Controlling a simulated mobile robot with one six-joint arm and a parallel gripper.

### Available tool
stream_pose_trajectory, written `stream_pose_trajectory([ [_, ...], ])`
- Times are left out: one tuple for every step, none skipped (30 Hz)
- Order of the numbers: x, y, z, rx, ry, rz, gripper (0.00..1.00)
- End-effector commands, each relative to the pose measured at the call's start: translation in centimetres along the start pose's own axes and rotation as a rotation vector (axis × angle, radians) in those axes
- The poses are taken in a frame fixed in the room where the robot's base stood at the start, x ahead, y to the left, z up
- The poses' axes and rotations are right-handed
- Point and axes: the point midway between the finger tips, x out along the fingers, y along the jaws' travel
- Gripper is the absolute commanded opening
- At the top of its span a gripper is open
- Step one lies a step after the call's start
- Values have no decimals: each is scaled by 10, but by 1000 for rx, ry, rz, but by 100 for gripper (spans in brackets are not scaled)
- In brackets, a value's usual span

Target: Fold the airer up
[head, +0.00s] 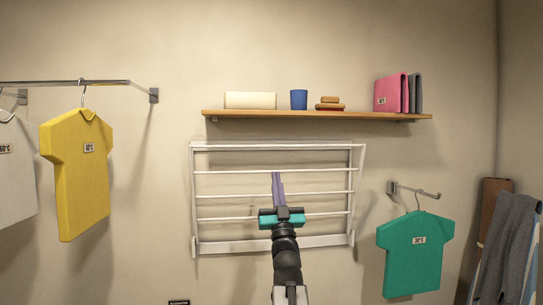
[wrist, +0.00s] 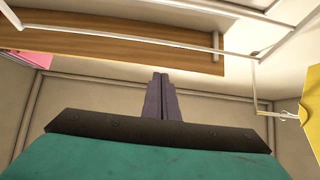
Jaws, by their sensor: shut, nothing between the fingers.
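The airer (head: 229,172) is a white wall-mounted frame with several crossbars, below the shelf in the head view. Its right side shows two rails, apart at the top and closer near the bottom; how far the front frame stands off the wall is hard to tell. My gripper (head: 276,175) is in front of the airer's middle, its purple-grey fingers pointing up and shut with nothing between them. In the wrist view the shut fingers (wrist: 160,80) point towards a wooden board, and a pale airer bar (wrist: 110,40) crosses beyond them. Contact with the airer is not visible.
A wooden shelf (head: 310,115) above the airer holds a cream box, a blue cup (head: 299,100), brown blocks and pink and grey folders. A yellow shirt (head: 80,180) hangs left on a rail. A green shirt (head: 415,255) hangs right from a wall hook (head: 412,190).

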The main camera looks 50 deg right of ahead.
Motion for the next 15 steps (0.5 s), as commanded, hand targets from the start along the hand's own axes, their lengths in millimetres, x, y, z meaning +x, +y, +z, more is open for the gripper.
stream_pose_trajectory([
  [0, 0, 0, 0, -1, 0, 0],
  [0, 0, 0, 0, -1, 0, 0],
  [0, 0, 0, 0, -1, 0, 0],
  [0, 0, 1, 0, -1, 0, 0],
  [1, 0, 1, 0, -1, 0, 0],
  [2, 0, 1, 0, -2, 0, 0],
  [3, 0, 1, 1, -2, 0, 0],
  [4, 0, 1, 1, -2, 0, 0],
  [6, 0, 1, 1, -2, 0, 0],
  [7, 0, 1, 1, -2, 0, 0],
  [9, 0, 1, 1, -2, 0, 0],
  [12, 0, 1, 1, -2, 0, 0],
  [15, 0, 1, 1, -2, 0, 0],
  [17, 0, 1, 1, -2, 0, 0],
  [21, 0, 1, 1, -2, 0, 0],
])
